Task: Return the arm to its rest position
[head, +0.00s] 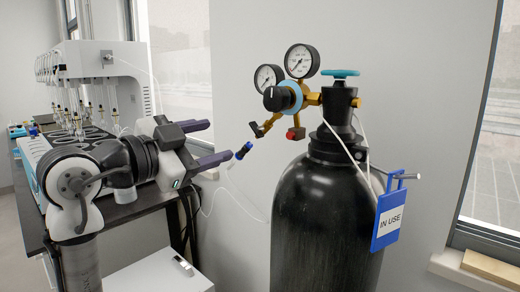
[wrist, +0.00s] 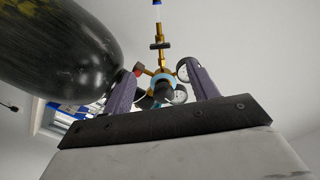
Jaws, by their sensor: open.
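My gripper (head: 207,143) is in the head view, held out to the right in front of the bench, left of the gas cylinder. Its two purple-grey fingers are apart with nothing between them. In the wrist view its fingers (wrist: 163,90) stand apart, with the regulator seen beyond the gap. My white and black arm comes in from the lower left of the head view, bent at the elbow.
A black gas cylinder (head: 325,220) stands at the right with a brass regulator (head: 288,96), two gauges and a blue "IN USE" tag (head: 388,222). A blue-tipped hose connector (head: 243,151) hangs just right of my fingers. A distiller (head: 122,75) stands on the dark bench (head: 150,196) at left.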

